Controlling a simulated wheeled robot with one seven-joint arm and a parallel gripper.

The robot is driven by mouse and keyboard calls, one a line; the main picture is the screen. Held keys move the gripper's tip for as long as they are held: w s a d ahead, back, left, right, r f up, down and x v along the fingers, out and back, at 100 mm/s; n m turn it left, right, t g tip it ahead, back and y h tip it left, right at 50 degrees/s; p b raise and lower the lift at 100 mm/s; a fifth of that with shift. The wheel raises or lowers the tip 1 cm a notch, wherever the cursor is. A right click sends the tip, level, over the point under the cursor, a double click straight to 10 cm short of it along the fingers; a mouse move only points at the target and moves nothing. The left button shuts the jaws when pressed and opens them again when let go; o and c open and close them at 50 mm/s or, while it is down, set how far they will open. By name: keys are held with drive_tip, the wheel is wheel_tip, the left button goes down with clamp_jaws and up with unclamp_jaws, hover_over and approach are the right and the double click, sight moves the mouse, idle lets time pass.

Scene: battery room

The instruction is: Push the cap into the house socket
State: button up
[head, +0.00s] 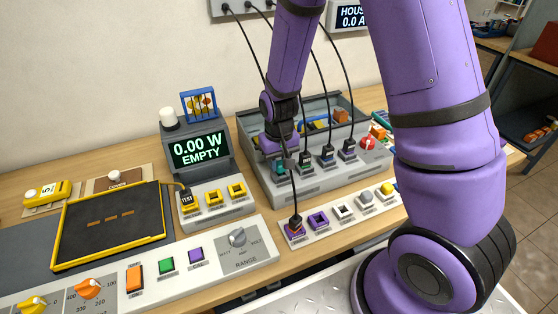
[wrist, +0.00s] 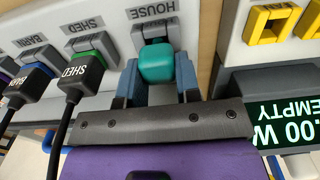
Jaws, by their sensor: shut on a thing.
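The teal cap (wrist: 156,67) sits between the two blue fingers of my gripper (wrist: 158,84) in the wrist view. My gripper is shut on it. The cap is at the grey house socket (wrist: 153,32), under the HOUSE label, and overlaps its near part. I cannot tell how deep it sits, as the cap hides the socket mouth. In the head view my gripper (head: 281,155) is at the left end of the grey socket box (head: 300,184), with the cap mostly hidden.
Beside it are the SHED plug (wrist: 82,70) and BARN plug (wrist: 28,83), with black cables. A meter (head: 198,150) reads 0.00 W EMPTY to the left. Cables hang behind my arm.

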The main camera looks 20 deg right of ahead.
sight(279, 160)
drive_tip(key=shift+f, duration=0.45)
drive_tip(key=o, duration=0.6)
drive_tip(key=shift+r, duration=5.5)
